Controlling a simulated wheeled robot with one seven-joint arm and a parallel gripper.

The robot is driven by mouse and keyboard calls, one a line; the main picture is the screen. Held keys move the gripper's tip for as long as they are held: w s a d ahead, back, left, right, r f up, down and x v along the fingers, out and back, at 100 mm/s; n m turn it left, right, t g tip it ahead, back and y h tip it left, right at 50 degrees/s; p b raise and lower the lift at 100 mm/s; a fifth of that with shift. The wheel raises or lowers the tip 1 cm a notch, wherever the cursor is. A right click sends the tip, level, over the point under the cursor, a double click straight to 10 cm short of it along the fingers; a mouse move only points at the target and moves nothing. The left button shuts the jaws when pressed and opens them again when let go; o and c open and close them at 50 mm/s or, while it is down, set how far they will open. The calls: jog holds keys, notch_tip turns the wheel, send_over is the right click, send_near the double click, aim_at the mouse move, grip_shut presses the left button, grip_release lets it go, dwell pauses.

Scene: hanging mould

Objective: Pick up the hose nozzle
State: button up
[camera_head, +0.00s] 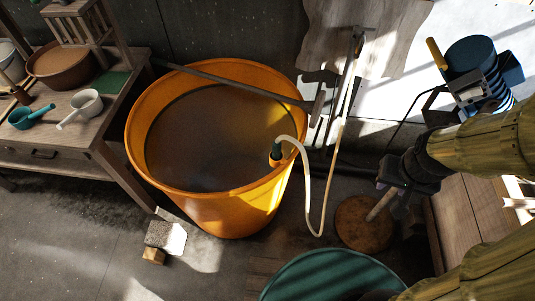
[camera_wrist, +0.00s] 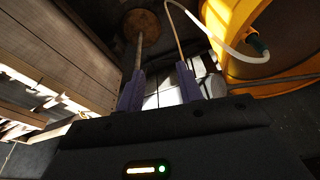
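In the wrist view the nozzle (camera_wrist: 258,43) shows at the upper right, against the yellow-orange tub (camera_wrist: 232,18). My gripper (camera_head: 383,192) is to the right of the tub, well apart from the nozzle. In the wrist view its two purple fingers (camera_wrist: 160,90) stand apart with nothing seen held between them. The nozzle's lower end is hard to make out.
A round brown disc (camera_head: 363,228) with a stick lies below my gripper. A long-handled tool (camera_head: 240,84) lies across the tub. A workbench (camera_head: 105,125) with pots is at left. A green round container (camera_head: 330,275) is at the front, and blue buckets (camera_head: 470,60) are at upper right.

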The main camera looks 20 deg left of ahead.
jog(key=shift+o, duration=0.4)
jog(key=shift+o, duration=1.4)
jog(key=shift+a+f, duration=0.1)
jog(key=w+a+f+m+t+b, duration=0.1)
jog(key=w+a+f+t+b, duration=0.25)
jog(key=a+f+b, duration=0.45)
jog(key=w+a+f+t+b, duration=0.3)
jog(key=w+a+f+b, duration=0.15)
jog(key=a+f, duration=0.75)
jog(key=s+a+f+n+t+y+b, duration=0.3)
jog(key=s+a+f+t+y+b, duration=0.1)
jog(key=a+t+b, duration=0.4)
jog(key=shift+s+a+f+n, duration=0.25)
jog(key=shift+s+f+n, duration=0.15)
jog(key=shift+s+f, duration=0.45)
jog(key=shift+w+f, duration=0.2)
jog(key=shift+w, duration=0.05)
